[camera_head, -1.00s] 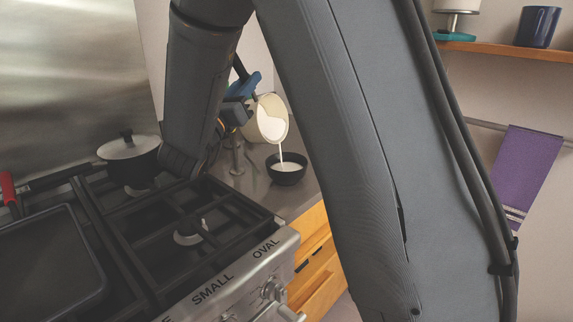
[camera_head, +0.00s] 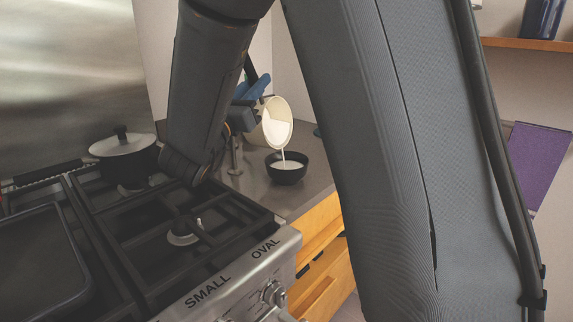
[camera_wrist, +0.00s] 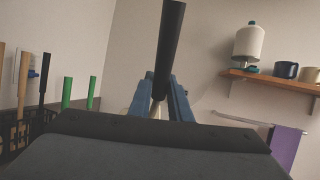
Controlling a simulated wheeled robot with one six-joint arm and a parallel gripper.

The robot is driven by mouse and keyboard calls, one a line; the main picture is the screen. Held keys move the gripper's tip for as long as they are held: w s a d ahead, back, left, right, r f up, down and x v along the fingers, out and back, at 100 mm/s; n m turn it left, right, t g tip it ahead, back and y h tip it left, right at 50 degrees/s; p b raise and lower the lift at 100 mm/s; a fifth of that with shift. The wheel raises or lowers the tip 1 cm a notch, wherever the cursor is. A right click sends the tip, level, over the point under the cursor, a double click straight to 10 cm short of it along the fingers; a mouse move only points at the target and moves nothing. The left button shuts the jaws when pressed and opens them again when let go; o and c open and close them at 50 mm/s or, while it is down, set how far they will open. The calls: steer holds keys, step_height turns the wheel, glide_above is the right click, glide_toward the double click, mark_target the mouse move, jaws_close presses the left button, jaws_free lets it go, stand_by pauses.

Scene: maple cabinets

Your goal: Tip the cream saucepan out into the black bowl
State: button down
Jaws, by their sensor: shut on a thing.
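The cream saucepan (camera_head: 267,133) is tilted well over in the head view, with its mouth facing right and down. White liquid shows inside it, and a thin white stream (camera_head: 283,157) falls from its rim into the black bowl (camera_head: 286,174). The bowl stands upright on the counter and holds white liquid. My gripper (camera_wrist: 158,103) has blue fingers shut on the saucepan's dark handle (camera_wrist: 169,48), which rises between them in the wrist view. In the head view the gripper is just left of the pan and partly hidden by my arm. The wrist view barely shows the pan's body.
A stove (camera_head: 195,228) with black grates fills the lower left. A lidded pot (camera_head: 124,158) stands on it. The grey counter (camera_head: 303,195) around the bowl is narrow. A wooden shelf (camera_wrist: 284,84) and a purple towel (camera_wrist: 284,149) are at right.

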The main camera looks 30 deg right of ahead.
steer(key=shift+s+d+f+b, duration=0.15)
steer(key=shift+s+f+b, duration=0.05)
steer(key=shift+b, duration=0.2)
steer(key=shift+s+d+r+m, duration=0.1)
steer(key=shift+s+m, duration=0.05)
steer(key=shift+m, duration=0.15)
steer(key=shift+s+d+m+g+h+b, duration=0.3)
steer(key=shift+s+m+b, duration=0.1)
steer(key=shift+b, duration=0.6)
steer(key=shift+w+a+r+n+p, duration=0.2)
steer(key=shift+w+a+n+p, duration=0.1)
steer(key=shift+p, duration=0.65)
steer(key=w+a+n+y+p, duration=0.4)
steer(key=w+a+n+p, duration=0.2)
steer(key=w+n, duration=0.4)
steer(key=w+a+r+n+t+y+p, duration=0.1)
steer(key=w+a+n+y+p, duration=0.3)
steer(key=w+n, duration=0.6)
steer(key=shift+a+r+p, duration=0.2)
steer(key=shift+a+p, duration=1.05)
steer(key=shift+p, duration=0.6)
